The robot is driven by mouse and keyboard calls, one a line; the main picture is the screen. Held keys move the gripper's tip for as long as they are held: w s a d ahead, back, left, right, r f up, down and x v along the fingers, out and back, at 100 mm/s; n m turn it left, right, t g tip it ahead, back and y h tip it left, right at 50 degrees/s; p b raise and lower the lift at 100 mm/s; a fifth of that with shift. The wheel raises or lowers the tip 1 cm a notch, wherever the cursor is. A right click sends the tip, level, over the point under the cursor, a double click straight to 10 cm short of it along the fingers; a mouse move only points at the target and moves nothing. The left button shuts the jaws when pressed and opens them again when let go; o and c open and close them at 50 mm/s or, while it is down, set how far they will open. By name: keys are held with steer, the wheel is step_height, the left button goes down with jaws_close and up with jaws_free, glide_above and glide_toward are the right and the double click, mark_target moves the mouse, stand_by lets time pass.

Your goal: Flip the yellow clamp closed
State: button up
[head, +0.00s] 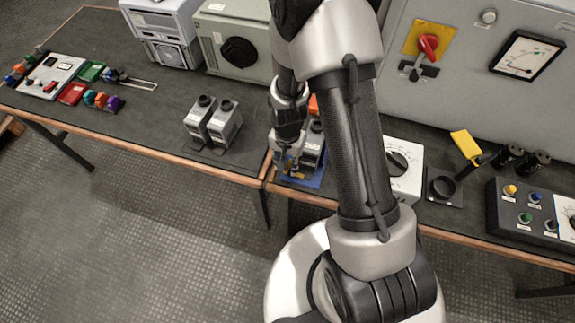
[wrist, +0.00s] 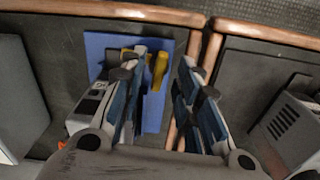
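The yellow clamp (wrist: 159,70) is on a blue plate (wrist: 98,45) at the table edge. In the wrist view its yellow handle shows just beside my left finger, in the space between the fingers, and the finger hides part of it. In the head view only a small yellow part (head: 296,175) shows above the blue plate (head: 314,183), below my gripper (head: 284,158). My gripper also fills the middle of the wrist view (wrist: 167,65). Its fingers are apart with nothing gripped between them. I cannot tell whether a finger touches the handle.
A grey device (head: 313,143) stands on the blue plate, close to my gripper. Two grey terminal blocks (head: 213,122) stand to the left. Copper-coloured edging (wrist: 245,30) borders the table.

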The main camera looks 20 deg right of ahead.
steer(key=shift+f, duration=0.6)
steer(key=shift+c, duration=0.6)
jaws_close()
